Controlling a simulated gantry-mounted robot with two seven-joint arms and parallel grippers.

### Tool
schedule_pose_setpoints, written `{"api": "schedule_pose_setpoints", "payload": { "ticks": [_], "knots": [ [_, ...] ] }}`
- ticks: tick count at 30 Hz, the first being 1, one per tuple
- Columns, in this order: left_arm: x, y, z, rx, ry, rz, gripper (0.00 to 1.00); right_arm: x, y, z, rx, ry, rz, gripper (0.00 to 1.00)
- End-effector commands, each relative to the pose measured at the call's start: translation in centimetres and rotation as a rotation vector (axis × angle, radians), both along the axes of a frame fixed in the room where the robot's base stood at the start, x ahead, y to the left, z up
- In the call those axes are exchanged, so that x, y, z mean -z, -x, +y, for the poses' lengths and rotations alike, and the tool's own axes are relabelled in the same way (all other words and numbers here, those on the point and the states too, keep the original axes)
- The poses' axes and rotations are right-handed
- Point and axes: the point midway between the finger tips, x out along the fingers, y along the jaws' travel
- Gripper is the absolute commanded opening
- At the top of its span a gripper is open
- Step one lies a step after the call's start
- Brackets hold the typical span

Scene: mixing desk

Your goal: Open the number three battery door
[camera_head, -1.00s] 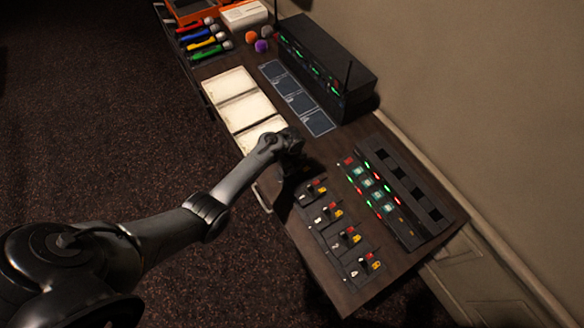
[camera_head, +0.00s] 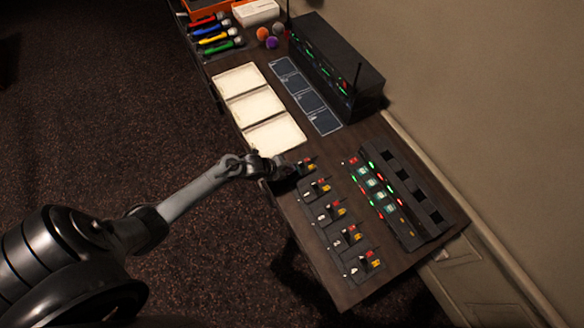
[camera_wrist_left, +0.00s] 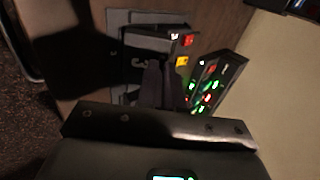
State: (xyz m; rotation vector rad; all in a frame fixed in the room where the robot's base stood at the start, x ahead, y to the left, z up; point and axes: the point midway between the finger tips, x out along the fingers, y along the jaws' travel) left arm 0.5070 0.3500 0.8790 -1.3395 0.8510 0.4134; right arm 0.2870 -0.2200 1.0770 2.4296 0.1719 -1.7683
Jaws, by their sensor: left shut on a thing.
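A dark pack marked 3 (camera_wrist_left: 138,50) with red and yellow tops shows in the left wrist view, above a grey plate. My left gripper (camera_wrist_left: 162,72) is at its face, with its two fingers close together and shut on part of it. The gripped part, perhaps the door, is hidden by the fingers, and I cannot tell whether the door stands open. In the head view my left gripper (camera_head: 296,168) is at the far end of a row of similar packs. My right gripper is not in view.
Several packs with red and yellow tops, one of them a pack (camera_head: 350,237) in mid-row, run towards the near desk edge. A receiver unit with green and red lights (camera_head: 382,187) stands to the right. White trays (camera_head: 274,135) lie beyond the gripper.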

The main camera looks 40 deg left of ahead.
Motion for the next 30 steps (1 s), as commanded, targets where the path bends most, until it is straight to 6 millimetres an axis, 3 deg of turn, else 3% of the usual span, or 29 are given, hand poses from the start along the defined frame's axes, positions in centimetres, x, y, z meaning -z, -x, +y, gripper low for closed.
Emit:
{"api": "schedule_pose_setpoints", "payload": {
  "ticks": [1, 18, 30],
  "knots": [
    [0.8, 0.5, 0.2, 0.002, 0.010, -0.039, 0.00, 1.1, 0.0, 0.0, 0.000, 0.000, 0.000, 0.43],
    [1.9, 3.2, 1.0, -0.001, 0.164, -0.529, 0.00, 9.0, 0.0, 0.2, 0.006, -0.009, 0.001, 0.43],
    [2.1, 4.0, 1.3, -0.001, 0.221, -0.711, 0.00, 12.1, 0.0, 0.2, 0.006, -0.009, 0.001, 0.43]
  ]
}}
